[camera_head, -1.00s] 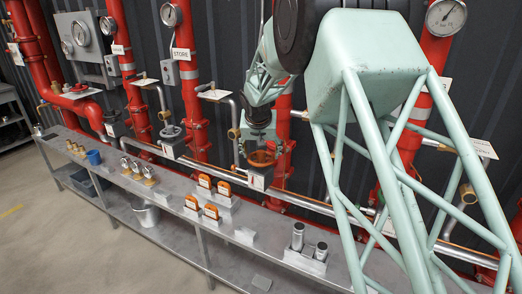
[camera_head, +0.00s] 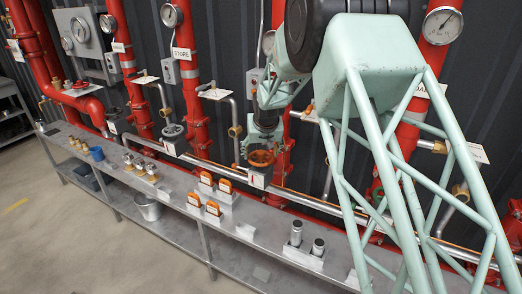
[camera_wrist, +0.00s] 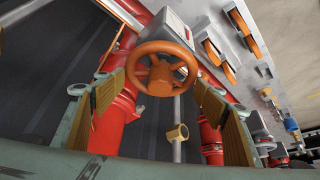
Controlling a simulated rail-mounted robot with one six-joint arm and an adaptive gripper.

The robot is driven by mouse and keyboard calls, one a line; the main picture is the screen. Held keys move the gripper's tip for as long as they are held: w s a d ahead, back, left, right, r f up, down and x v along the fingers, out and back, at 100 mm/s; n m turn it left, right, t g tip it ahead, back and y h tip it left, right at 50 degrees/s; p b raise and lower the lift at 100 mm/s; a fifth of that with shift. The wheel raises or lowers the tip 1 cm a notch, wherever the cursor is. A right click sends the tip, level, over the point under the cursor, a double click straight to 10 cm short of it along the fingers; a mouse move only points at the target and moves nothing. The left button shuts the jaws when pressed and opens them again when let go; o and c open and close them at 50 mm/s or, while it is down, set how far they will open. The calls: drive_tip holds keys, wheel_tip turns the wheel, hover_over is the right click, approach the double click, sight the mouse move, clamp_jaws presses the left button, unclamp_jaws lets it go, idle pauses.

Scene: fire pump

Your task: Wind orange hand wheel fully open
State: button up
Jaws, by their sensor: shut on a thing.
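The orange hand wheel (camera_head: 261,158) sits on a valve against the pipework behind the bench, with a white tag just below it. In the wrist view the wheel (camera_wrist: 162,68) shows its round rim and spokes. My gripper (camera_head: 264,142) is right above the wheel, pointing down. In the wrist view my gripper (camera_wrist: 165,84) has its two brown-padded fingers on opposite sides of the rim, shut on the wheel. The exact contact at the fingertips is hard to make out.
A grey bench (camera_head: 232,232) runs along the wall with several orange-topped blocks (camera_head: 213,208), silver cylinders (camera_head: 296,232) and a blue cup (camera_head: 97,154). Red pipes (camera_head: 193,110) stand behind, close around the valve. A dark hand wheel (camera_head: 173,130) is to the left.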

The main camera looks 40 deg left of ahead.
sight(261, 151)
drive_tip(key=shift+s+a+p, duration=0.1)
drive_tip(key=shift+p, duration=0.4)
drive_tip(key=shift+n, duration=0.3)
drive_tip(key=shift+n+g+y, duration=0.3)
drive_tip(key=shift+n, duration=0.1)
drive_tip(key=o, duration=1.3)
drive_tip(key=shift+r, duration=0.2)
drive_tip(key=shift+r+p, duration=1.15)
drive_tip(key=shift+r, duration=2.1)
